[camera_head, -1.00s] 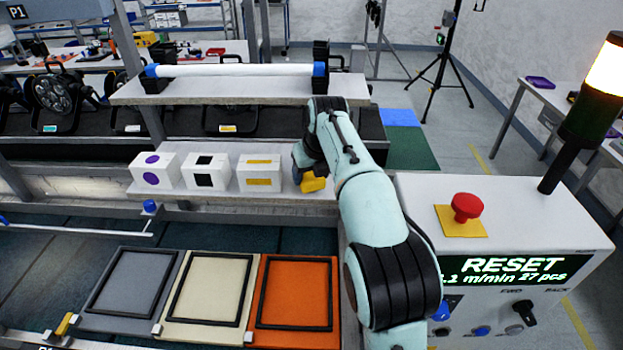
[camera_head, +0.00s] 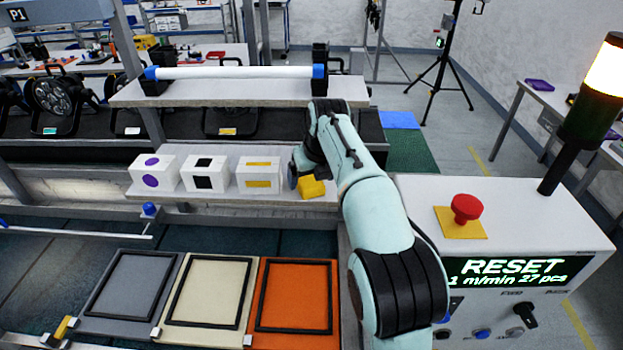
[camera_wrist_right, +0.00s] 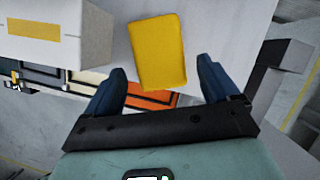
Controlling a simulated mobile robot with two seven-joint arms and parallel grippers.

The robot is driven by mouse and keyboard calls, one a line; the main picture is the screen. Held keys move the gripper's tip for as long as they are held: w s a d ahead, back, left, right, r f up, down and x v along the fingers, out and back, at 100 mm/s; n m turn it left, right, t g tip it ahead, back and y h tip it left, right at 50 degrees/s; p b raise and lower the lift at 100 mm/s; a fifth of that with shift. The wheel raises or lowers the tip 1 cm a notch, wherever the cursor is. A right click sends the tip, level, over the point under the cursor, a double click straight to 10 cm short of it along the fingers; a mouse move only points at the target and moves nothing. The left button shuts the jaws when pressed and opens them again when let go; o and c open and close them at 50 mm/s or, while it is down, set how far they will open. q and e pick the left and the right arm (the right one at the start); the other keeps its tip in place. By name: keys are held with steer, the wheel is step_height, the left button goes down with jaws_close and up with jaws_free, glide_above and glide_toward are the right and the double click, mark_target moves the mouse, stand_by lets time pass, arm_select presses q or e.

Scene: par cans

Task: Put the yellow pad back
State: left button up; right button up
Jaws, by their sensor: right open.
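The yellow pad (camera_head: 312,188) lies on the light shelf, at the right of the box with the yellow marks. In the right wrist view the yellow pad (camera_wrist_right: 158,51) lies flat just beyond the fingertips, in line with the gap between them. My right gripper (camera_wrist_right: 160,80) is open and empty, with its two blue fingers apart. In the head view my right arm comes from the lower right and its gripper (camera_head: 294,176) is partly hidden behind its own wrist. My left gripper is not in view.
Three white boxes with purple (camera_head: 152,174), black (camera_head: 204,173) and yellow (camera_head: 258,174) marks stand along the shelf. Grey, cream and orange framed panels (camera_head: 262,340) lie in front. A control console (camera_head: 590,235) with a red button stands at the right.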

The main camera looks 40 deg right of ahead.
steer(key=v, duration=1)
steer(key=shift+r, duration=0.3)
steer(key=shift+s, duration=0.1)
